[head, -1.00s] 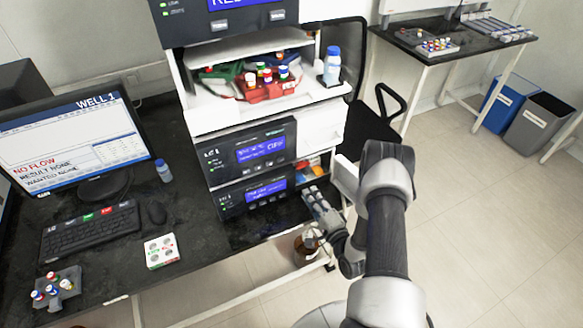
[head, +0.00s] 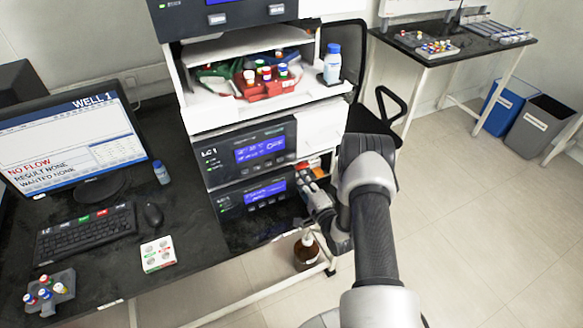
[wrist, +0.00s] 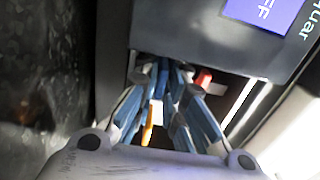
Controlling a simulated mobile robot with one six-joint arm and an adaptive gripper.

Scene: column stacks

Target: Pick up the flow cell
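My gripper (head: 305,178) reaches into the opening at the right side of the lower LC unit (head: 252,196). In the wrist view its blue-padded fingers (wrist: 165,78) point into the dark slot under a grey unit front and come close together at the tips. Whether they are shut or hold anything I cannot tell. An orange-yellow piece (wrist: 147,126) and a white piece (wrist: 158,112) show between the fingers. A small red piece (wrist: 203,78) lies just right of the fingertips. I cannot tell which of these, if any, is the flow cell; the fingers hide much of the slot.
The upper LC unit (head: 247,152) stands above the gripper. A shelf with a red vial rack (head: 265,88) and a blue-capped bottle (head: 332,64) is higher up. A brown bottle (head: 306,252) stands below. The floor to the right is open.

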